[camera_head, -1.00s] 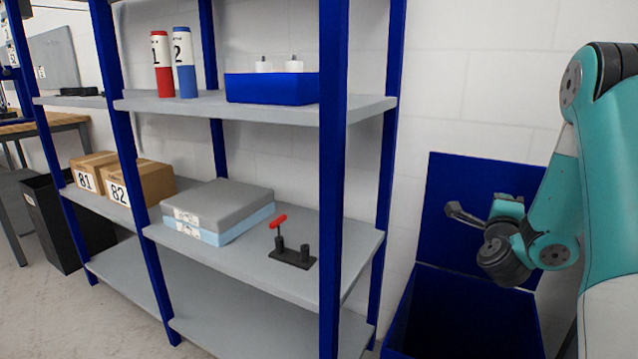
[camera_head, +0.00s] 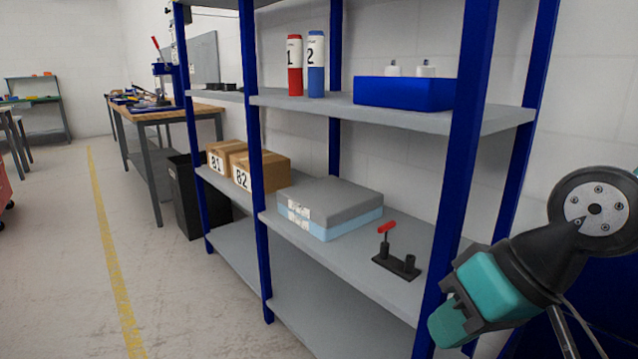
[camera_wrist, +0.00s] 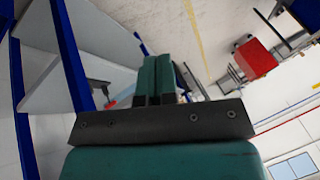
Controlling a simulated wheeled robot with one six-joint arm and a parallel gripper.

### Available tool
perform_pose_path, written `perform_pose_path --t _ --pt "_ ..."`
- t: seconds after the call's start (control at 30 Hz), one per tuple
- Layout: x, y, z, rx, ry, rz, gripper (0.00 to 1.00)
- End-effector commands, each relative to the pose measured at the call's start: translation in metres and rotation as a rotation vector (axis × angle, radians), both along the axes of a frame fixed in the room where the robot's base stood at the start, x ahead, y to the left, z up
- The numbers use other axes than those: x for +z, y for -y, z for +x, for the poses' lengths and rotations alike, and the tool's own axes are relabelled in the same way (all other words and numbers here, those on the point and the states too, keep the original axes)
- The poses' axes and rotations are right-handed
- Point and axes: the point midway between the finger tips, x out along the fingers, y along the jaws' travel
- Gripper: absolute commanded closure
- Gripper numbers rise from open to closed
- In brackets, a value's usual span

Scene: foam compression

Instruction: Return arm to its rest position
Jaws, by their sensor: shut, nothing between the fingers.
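My gripper (camera_head: 447,325) is at the lower right of the head view, beside the front blue post of the shelf rack. In the wrist view its two teal fingers (camera_wrist: 156,76) lie together, shut with nothing between them. The arm is folded in close to the camera, and its dark wrist joint fills the right edge of the head view. The gripper appears apart from the shelf goods.
The rack's middle shelf (camera_head: 335,262) holds grey and blue foam slabs (camera_head: 335,200), boxes 81 and 82 (camera_head: 262,177), and a red-handled black fixture (camera_head: 397,263). Above are red and blue cylinders (camera_head: 316,80) and a blue bin (camera_head: 405,93). Open floor (camera_head: 60,280) lies left.

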Motion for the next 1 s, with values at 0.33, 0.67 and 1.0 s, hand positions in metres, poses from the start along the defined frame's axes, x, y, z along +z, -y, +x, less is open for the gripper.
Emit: perform_pose_path --t 0.33,0.67,1.0 --pt "0.053 0.006 -0.069 0.292 -0.100 -0.173 1.00" --pt "0.155 0.006 -0.069 0.289 -0.100 -0.171 1.00" --pt "0.195 0.006 -0.069 0.288 -0.101 -0.170 1.00"
